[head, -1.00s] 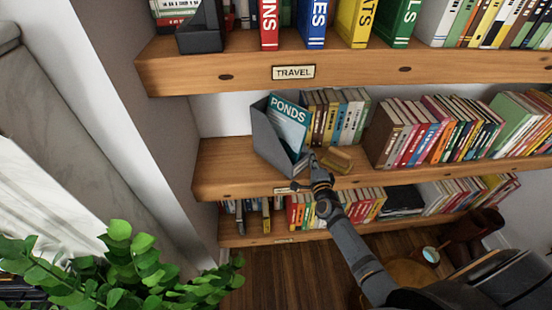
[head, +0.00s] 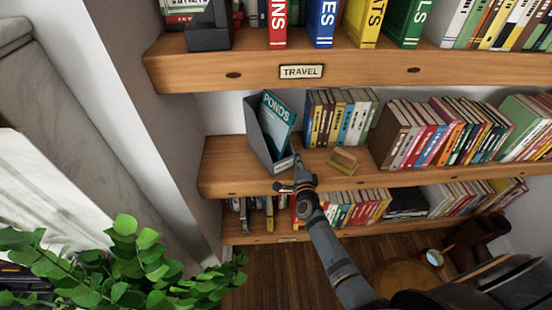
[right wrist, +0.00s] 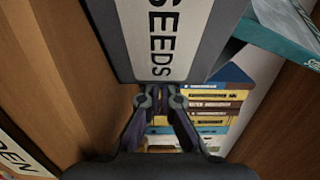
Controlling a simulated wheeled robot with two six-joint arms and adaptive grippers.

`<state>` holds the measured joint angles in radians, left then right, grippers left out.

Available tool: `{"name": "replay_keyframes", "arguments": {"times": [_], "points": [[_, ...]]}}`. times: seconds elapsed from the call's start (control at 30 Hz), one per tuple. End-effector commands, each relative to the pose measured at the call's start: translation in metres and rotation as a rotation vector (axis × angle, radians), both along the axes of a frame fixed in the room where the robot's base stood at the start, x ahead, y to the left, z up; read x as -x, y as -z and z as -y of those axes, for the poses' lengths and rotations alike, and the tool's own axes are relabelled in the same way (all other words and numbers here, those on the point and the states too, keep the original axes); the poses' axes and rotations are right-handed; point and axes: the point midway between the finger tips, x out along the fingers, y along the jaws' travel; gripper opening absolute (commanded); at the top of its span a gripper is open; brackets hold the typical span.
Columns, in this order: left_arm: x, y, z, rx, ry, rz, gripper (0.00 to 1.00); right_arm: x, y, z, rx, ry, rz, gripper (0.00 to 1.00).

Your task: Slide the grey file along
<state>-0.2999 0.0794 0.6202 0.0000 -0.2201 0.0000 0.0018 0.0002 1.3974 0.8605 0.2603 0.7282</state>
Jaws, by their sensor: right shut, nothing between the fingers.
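The grey file (head: 260,138) stands on the middle shelf near its left end, slightly turned, with a teal PONDS booklet (head: 277,118) leaning in it. In the right wrist view the file (right wrist: 112,42) fills the top, with a white SEEDS label (right wrist: 163,40) on its front. My right gripper (head: 299,160) is shut and empty at the file's right front corner. In the right wrist view its fingertips (right wrist: 160,98) are right at the file's lower edge; I cannot tell whether they touch. My left gripper is not in view.
A row of books (head: 338,115) stands right of the file, with a gap between. A brass-coloured piece (head: 343,161) lies on the shelf (head: 222,165) right of my gripper. The shelf's left end is bare. A leafy plant (head: 125,265) is at lower left.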

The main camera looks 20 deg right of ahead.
Motion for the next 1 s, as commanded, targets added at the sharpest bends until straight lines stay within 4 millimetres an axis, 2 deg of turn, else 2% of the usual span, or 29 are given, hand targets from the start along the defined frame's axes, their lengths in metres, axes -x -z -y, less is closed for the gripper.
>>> {"name": "replay_keyframes", "arguments": {"times": [1.0], "points": [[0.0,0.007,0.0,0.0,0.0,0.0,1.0,-0.018,0.0,-0.069,-0.001,-0.001,-0.001,0.0]]}}
